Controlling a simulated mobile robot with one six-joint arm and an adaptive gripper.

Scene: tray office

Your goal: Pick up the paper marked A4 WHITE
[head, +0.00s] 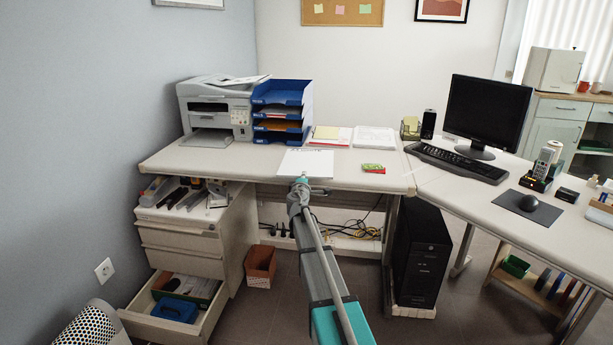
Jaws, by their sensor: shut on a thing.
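A white sheet of paper (306,163) is at the front edge of the desk, left of centre in the head view. A small dark mark shows near its far left corner, too small to read. My gripper (303,178) is at the paper's near edge and shut on it. The fingers are small and partly hidden by my own arm. I cannot tell whether the sheet lies flat on the desk or is slightly raised.
Blue stacked trays (282,92) and a printer (217,108) stand behind and left of the sheet. Paper stacks (374,138) lie behind it, and a small green-red packet (374,168) to its right. An open drawer (170,318) juts out at lower left.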

